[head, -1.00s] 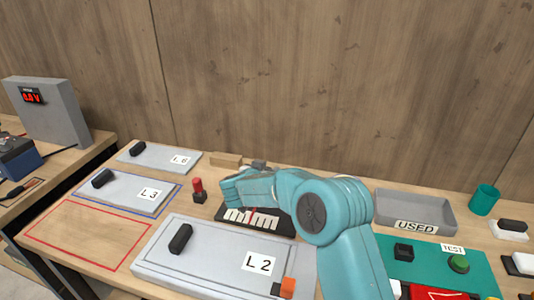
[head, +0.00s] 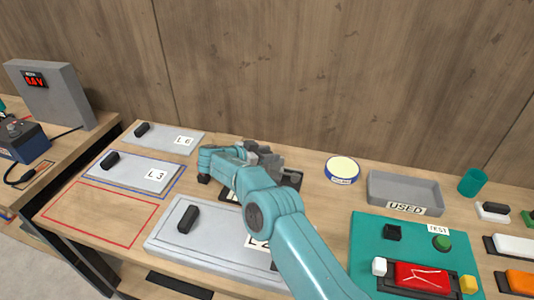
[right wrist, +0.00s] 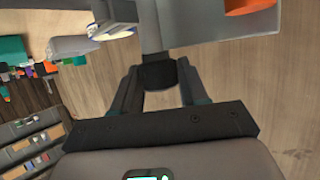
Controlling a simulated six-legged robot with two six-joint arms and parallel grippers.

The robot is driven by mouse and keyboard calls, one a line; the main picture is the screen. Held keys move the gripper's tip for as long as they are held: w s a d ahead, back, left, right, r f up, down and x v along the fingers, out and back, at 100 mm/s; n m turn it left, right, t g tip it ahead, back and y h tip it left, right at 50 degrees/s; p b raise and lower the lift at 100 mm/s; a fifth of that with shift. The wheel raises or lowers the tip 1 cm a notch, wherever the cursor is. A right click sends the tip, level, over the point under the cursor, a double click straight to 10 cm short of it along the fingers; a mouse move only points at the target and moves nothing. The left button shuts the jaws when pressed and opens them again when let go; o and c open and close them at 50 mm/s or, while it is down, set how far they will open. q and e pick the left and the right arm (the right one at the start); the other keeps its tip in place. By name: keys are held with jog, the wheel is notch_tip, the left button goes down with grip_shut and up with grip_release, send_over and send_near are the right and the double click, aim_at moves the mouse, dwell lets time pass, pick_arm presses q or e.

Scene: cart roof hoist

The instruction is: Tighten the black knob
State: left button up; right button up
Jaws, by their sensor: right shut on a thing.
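In the right wrist view, the two fingers of my right gripper (right wrist: 158,85) are closed in on a short, dark, rounded piece that looks like the black knob (right wrist: 158,72). It sits at the end of a grey part (right wrist: 151,30) running up the picture. In the head view, my right arm reaches from the lower right to the back middle of the bench. The arm hides the knob there, and its fingertips cannot be made out. My left gripper is not in view.
A grey plate marked L 2 (head: 165,235) lies in front of the arm. The L 3 plate (head: 135,178) and L 6 plate (head: 160,141) lie left. A yellow-topped tin (head: 342,169), the USED tray (head: 374,195) and a green test mat (head: 362,240) lie right. The red-outlined area (head: 95,215) is clear.

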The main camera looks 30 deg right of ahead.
jog(key=shift+d+r, duration=0.1)
dwell(0.5)
jog(key=o, duration=1)
jog(key=shift+c, duration=0.2)
